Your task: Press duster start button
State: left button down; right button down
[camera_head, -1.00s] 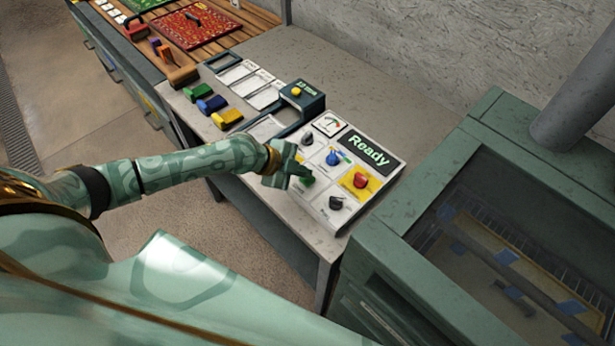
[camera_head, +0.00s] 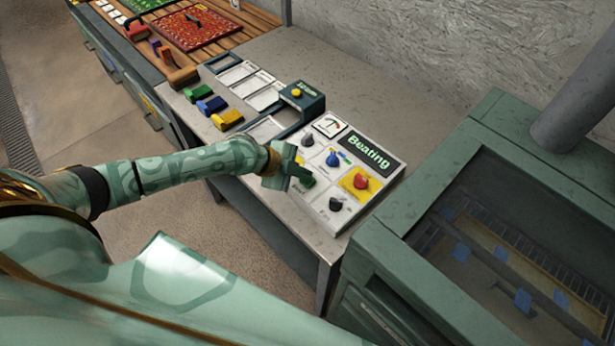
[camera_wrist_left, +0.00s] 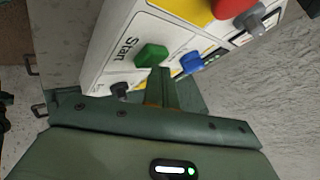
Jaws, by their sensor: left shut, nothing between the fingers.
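The control panel (camera_head: 376,199) is a white sloped box on the grey table. Its display (camera_head: 369,152) reads "Beating". The green start button (camera_head: 306,181) is partly hidden behind my left gripper (camera_head: 300,172) in the head view. In the left wrist view the green button (camera_wrist_left: 151,54) is clear, beside the lettering "Start", and my shut, empty left fingers (camera_wrist_left: 161,75) are at its edge. I cannot tell whether they touch it. A red knob (camera_head: 361,181) on a yellow patch, a blue knob (camera_head: 332,158) and dark knobs (camera_head: 336,204) share the panel. My right gripper is not in view.
A green machine (camera_head: 470,130) with a glass top stands right of the panel. A dark stamp-like device (camera_head: 303,97) with a yellow button is behind it. Green, blue and yellow blocks (camera_head: 211,104) lie to the left. The table's back area (camera_head: 370,85) is clear.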

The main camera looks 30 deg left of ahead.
pick_arm(q)
jog(key=shift+r+p, duration=0.3)
jog(key=shift+r, duration=0.4)
notch_tip(320, 180, up, 5)
jog(key=p, duration=0.4)
dwell(0.6)
